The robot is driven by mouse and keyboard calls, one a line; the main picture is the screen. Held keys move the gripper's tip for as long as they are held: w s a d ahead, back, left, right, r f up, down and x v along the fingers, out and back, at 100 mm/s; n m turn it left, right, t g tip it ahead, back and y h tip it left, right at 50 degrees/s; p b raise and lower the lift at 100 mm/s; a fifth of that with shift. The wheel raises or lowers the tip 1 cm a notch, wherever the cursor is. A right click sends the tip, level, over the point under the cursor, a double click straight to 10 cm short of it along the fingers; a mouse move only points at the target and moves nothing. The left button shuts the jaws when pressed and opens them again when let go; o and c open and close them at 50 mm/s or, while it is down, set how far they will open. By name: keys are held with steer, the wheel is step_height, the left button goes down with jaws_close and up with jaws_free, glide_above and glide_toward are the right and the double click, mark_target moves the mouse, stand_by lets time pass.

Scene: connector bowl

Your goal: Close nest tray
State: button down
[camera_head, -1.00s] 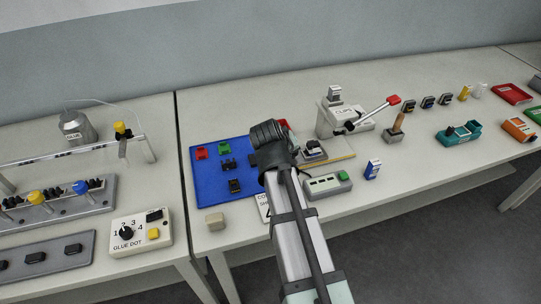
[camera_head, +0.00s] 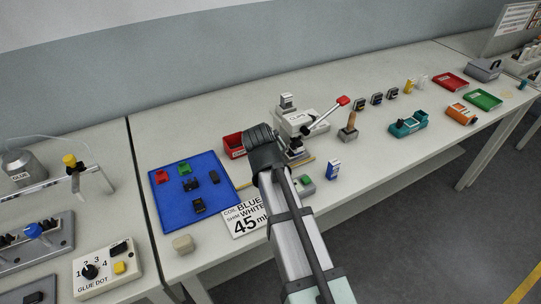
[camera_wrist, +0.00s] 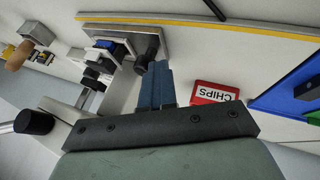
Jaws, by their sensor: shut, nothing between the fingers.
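The nest tray (camera_wrist: 106,38) shows in the wrist view as a light metal piece on a grey base plate, beside a blue, white and black part. A round black knob (camera_wrist: 148,45) is at its side facing my fingers. My gripper (camera_wrist: 157,68) is shut and empty, with its blue fingertips just below the knob; I cannot tell whether they touch. In the head view my gripper's wrist hides most of the nest area in front of the lever press (camera_head: 305,122). How far the tray is out cannot be told.
A red CHIPS box (camera_head: 233,145) stands left of my wrist, and a blue mat (camera_head: 165,208) with small parts lies further left. A red-tipped lever (camera_head: 330,110) reaches right from the press. A blue-and-white box (camera_head: 333,170) and a wooden-handled tool (camera_head: 350,122) stand to the right.

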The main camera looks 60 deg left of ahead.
steer(key=s, duration=0.4)
steer(key=shift+s+d, duration=0.1)
steer(key=shift+d, duration=0.3)
steer(key=v, duration=1)
